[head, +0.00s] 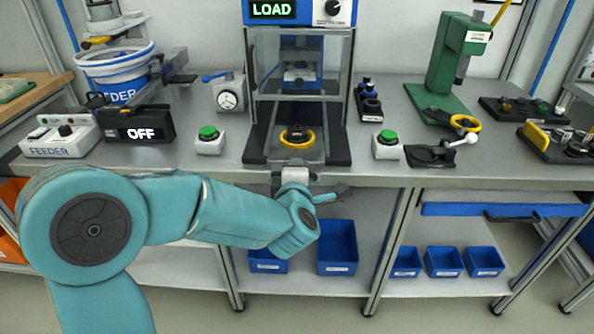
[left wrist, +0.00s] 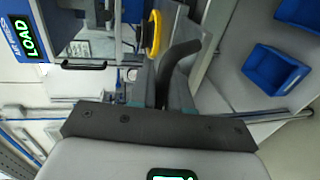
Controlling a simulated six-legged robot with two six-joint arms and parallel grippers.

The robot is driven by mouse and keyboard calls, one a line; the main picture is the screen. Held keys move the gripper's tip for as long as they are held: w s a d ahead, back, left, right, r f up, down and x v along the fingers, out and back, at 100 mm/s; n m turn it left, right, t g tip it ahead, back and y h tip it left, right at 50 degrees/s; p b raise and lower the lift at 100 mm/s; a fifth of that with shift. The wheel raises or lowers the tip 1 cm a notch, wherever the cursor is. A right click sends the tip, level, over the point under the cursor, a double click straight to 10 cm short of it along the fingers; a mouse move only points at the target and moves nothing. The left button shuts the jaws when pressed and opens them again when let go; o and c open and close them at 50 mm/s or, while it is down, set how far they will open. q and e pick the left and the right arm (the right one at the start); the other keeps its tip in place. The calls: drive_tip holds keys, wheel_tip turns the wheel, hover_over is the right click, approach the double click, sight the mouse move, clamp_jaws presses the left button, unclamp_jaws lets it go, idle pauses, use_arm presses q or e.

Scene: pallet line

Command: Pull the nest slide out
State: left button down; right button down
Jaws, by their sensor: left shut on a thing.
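The nest slide (head: 293,152) is a grey plate with a yellow ring around a dark nest on it, at the front of the press (head: 300,95). The ring lies between two dark rails, close to the table's front edge. My left gripper (head: 296,178) is shut at the slide's front end, just past that edge. In the left wrist view a black curved handle (left wrist: 178,62) is at the gripper's jaws, with the yellow ring (left wrist: 153,33) beyond it. The grasped part is mostly hidden by my jaws. My right gripper is in neither view.
Green push buttons stand left (head: 208,141) and right (head: 388,145) of the slide. A feeder bowl (head: 115,62) is at the left, a green hand press (head: 450,60) at the right. Blue bins (head: 337,245) sit on the shelf below. The press display reads LOAD.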

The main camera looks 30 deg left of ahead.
use_arm(q)
drive_tip(key=c, duration=1.4)
unclamp_jaws()
drive_tip(key=shift+s+d+f, duration=0.15)
drive_tip(key=shift+f, duration=0.05)
drive_tip(key=shift+c, duration=0.2)
drive_tip(key=b+v, duration=0.1)
drive_tip(key=v, duration=1.5)
drive_tip(key=shift+s, duration=0.2)
drive_tip(key=shift+d+r, duration=0.1)
